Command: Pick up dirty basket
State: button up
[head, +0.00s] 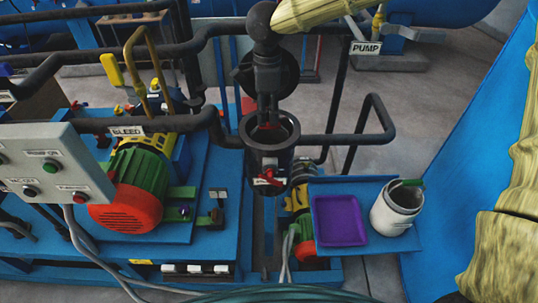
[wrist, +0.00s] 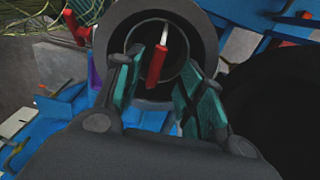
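The open strainer pot (head: 284,160) is a dark upright cylinder at the middle of the head view; its rim shows in the wrist view (wrist: 207,45). Inside the pot, a red handle (wrist: 156,68) on a pale metal stem stands up, apparently the dirty basket's; the basket body is hidden in the dark interior. My gripper (head: 268,112) points down above the pot mouth. In the wrist view my gripper (wrist: 157,72) is open, with one teal-padded finger on each side of the red handle. Contact with the handle does not show.
A purple tray (head: 340,220) lies on a blue shelf right of the pot, beside a white canister (head: 391,212) with a green handle. Dark pipes and a green-and-red motor (head: 137,190) crowd the left.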

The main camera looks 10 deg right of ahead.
aim_at(270, 128)
jog(key=shift+w+d+f, duration=0.1)
jog(key=shift+d+f, duration=0.05)
jog(key=shift+f, duration=0.25)
jog(key=shift+s+d+f+p, duration=0.1)
jog(key=shift+s+f+p, duration=0.45)
jog(key=shift+p, duration=0.4)
jog(key=f, duration=0.2)
jog(key=f+p, duration=0.1)
jog(key=shift+w+f, duration=0.25)
jog(key=shift+w, duration=0.05)
jog(key=shift+s+r, duration=0.1)
jog(key=shift+s, duration=0.15)
jog(key=shift+w, duration=0.15)
jog(key=c, duration=0.8)
grip_shut()
